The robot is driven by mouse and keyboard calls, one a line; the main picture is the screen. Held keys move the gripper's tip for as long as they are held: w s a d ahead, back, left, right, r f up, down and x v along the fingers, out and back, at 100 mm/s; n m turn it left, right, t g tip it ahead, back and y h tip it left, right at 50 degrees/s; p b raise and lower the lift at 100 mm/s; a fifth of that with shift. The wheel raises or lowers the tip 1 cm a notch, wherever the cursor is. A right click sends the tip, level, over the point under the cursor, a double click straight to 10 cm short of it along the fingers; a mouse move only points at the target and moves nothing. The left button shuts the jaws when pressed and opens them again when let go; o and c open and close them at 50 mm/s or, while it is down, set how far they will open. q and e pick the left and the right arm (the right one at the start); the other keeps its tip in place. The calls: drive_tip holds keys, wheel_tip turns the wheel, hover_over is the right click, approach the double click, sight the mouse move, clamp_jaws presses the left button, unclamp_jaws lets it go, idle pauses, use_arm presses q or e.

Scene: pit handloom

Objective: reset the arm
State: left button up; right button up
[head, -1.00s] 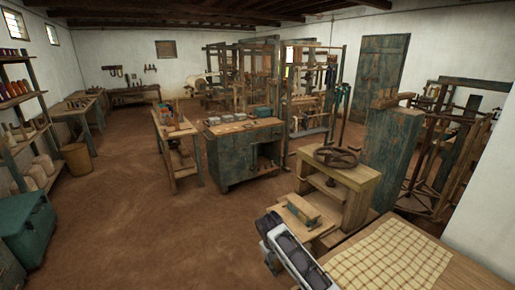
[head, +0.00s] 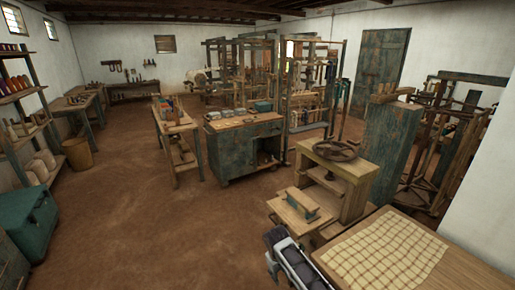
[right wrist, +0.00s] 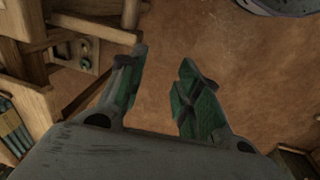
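My right arm comes in at the bottom of the head view, left of the table with the checked cloth. My right gripper (right wrist: 163,60) shows in the right wrist view with its two green-padded fingers apart. Nothing is between the fingers, and brown floor shows through the gap. In the head view only part of this arm's grey and black end shows, low in the picture, and the finger opening is hard to make out there. My left gripper is not in view.
A wooden table with a checked cloth (head: 385,255) stands at lower right. A low bench (head: 284,212) carries a wooden block with a green part (head: 302,204). Behind it is a stand with a wheel (head: 331,150). A green cabinet (head: 240,152) stands beyond. Floor at left-centre is clear.

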drive_tip(key=s+d+f+m, duration=0.1)
drive_tip(key=s+d+f, duration=0.2)
drive_tip(key=s+f, duration=0.5)
drive_tip(key=s+d+f+y, duration=0.1)
drive_tip(key=s+d+f, duration=0.25)
drive_tip(key=f, duration=0.75)
drive_tip(key=s+d+f+m, duration=0.1)
drive_tip(key=s+d+f, duration=0.1)
drive_tip(key=s+f, duration=0.65)
drive_tip(key=s+d+f, duration=0.3)
drive_tip(key=s+f, duration=0.1)
drive_tip(key=s, duration=0.6)
drive_tip(key=s+d+f+m, duration=0.1)
drive_tip(key=s+d+f, duration=0.2)
drive_tip(key=s, duration=0.8)
drive_tip(key=s+d+f, duration=0.3)
drive_tip(key=s+f, duration=0.4)
drive_tip(key=s, duration=0.4)
drive_tip(key=shift+f, duration=0.15)
